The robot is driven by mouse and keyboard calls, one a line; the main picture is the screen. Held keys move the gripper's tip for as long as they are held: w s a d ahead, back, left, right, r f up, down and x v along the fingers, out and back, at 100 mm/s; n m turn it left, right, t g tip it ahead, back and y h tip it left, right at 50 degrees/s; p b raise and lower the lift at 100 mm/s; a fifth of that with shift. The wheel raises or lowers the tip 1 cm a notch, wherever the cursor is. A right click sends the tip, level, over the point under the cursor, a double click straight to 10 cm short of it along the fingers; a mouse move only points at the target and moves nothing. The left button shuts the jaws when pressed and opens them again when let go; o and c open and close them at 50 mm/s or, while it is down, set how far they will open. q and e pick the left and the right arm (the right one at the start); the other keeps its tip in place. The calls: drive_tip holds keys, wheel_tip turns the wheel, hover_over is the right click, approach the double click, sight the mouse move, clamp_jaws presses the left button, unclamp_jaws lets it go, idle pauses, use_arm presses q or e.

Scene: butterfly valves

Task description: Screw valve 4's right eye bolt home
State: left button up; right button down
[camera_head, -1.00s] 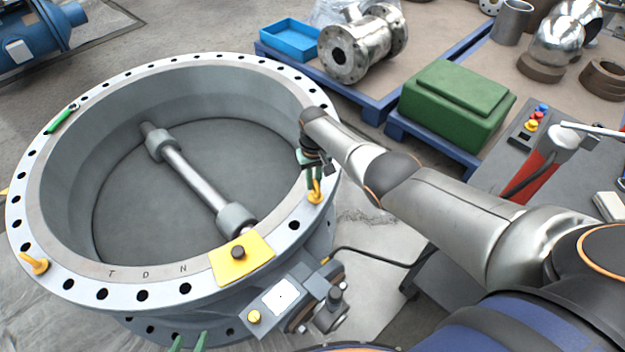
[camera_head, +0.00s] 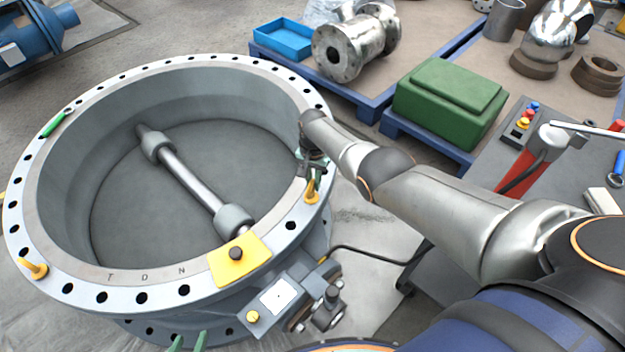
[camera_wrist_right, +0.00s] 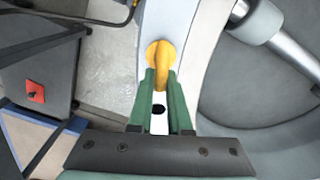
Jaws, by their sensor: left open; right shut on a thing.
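The valve body (camera_head: 62,225) is a large grey ring with a drilled flange, lying flat. The yellow right eye bolt (camera_head: 312,196) stands upright at the flange's right side; it also shows in the wrist view (camera_wrist_right: 160,52). My right gripper (camera_head: 314,183) is above it, and in the wrist view its green fingers (camera_wrist_right: 161,82) are shut on the eye. How deep the thread sits is hidden. Another yellow eye bolt (camera_head: 33,268) stands at the flange's left front. My left gripper (camera_head: 188,342) shows only as two green fingertips, apart and empty, at the bottom edge.
A yellow plate (camera_head: 238,262) lies on the front flange. An actuator box (camera_head: 278,296) with a cable juts out below it. A green strip (camera_head: 55,123) lies on the far left rim. A green box (camera_head: 452,97) and a bench with a red post (camera_head: 520,172) stand right.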

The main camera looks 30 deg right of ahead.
drive_tip(key=shift+m, duration=0.3)
drive_tip(key=c, duration=0.8)
unclamp_jaws()
drive_tip(key=shift+c, duration=0.2)
drive_tip(key=shift+r, duration=0.1)
